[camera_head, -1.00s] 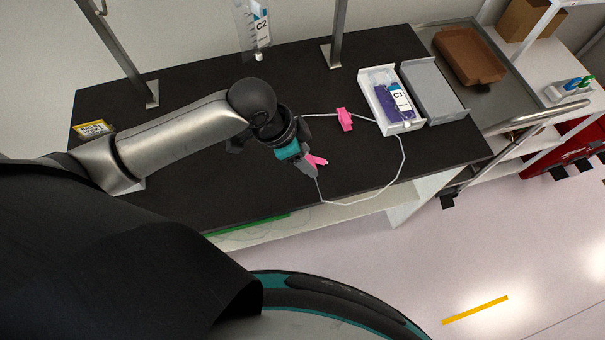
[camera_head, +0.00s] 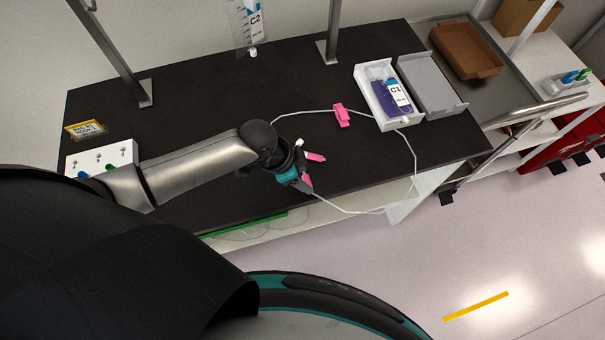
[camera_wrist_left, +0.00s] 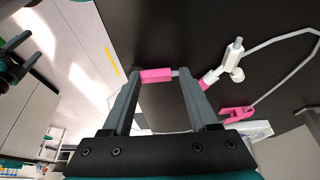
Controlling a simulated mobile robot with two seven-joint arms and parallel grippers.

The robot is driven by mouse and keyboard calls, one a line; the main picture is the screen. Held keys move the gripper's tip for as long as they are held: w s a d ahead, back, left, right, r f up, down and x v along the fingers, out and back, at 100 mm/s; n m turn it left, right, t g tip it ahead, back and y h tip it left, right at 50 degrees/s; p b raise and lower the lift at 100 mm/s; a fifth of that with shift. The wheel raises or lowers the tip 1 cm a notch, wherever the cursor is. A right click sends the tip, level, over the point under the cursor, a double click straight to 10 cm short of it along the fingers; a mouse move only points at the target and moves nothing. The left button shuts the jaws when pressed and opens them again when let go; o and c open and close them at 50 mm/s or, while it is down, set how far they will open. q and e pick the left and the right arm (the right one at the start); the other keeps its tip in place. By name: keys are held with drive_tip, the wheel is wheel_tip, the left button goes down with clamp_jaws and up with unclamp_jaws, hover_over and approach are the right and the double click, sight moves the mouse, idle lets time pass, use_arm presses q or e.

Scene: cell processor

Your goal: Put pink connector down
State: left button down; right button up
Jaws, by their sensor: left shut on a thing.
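My left gripper (camera_head: 296,178) is over the front part of the black bench. In the left wrist view its fingers (camera_wrist_left: 157,78) are shut on a pink connector (camera_wrist_left: 157,75), which lies across between the fingertips. This connector also shows in the head view (camera_head: 307,181). A second pink piece (camera_head: 315,156) is just beyond the gripper. In the wrist view that piece (camera_wrist_left: 203,84) joins a white branched fitting (camera_wrist_left: 231,62) beside the right finger. A dark and teal shape at the upper left of the wrist view looks like my right gripper (camera_wrist_left: 22,50); its jaw state is unclear.
A pink clamp (camera_head: 342,115) sits on the white tube, which loops past the bench's front edge. A white tray (camera_head: 373,107) holds the C1 bag (camera_head: 397,93); a grey tray (camera_head: 430,87) is beside it. The C2 bag (camera_head: 248,22) hangs at the back. A white switch box (camera_head: 126,152) is left.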

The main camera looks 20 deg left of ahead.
use_arm(q)
drive_tip(key=shift+f, duration=0.1)
drive_tip(key=shift+c, duration=0.8)
unclamp_jaws()
drive_tip(key=shift+a+r, duration=0.2)
drive_tip(key=shift+r, duration=0.4)
drive_tip(key=p+v, duration=0.1)
drive_tip(key=v, duration=1)
drive_tip(key=shift+p, duration=0.35)
drive_tip(key=shift+s, duration=0.15)
